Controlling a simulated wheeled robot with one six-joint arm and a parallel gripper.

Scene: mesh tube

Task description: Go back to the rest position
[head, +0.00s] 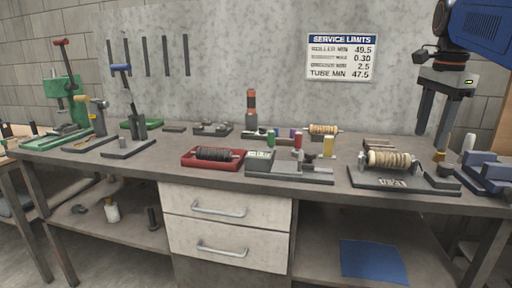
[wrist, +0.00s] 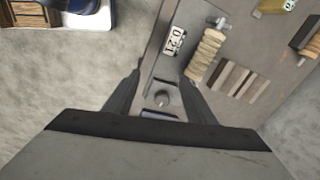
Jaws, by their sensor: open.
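My gripper (head: 435,130) hangs at the right end of the workbench (head: 130,172), pointing down. Its two dark fingers are spread apart and nothing is visible between them. Below and to its left, a ribbed tan roller (head: 389,160) rests on a dark base plate (head: 376,182) with a small "0.21" label. In the wrist view the same roller (wrist: 207,55) and the label (wrist: 175,41) lie beyond the fingers.
A blue vise-like block (head: 485,172) stands close to the right of my gripper. A red tray (head: 213,158) with a dark roller and a grey fixture (head: 300,170) sit mid-bench. Green and dark presses (head: 65,100) stand at left. A wall sign (head: 341,57) hangs behind.

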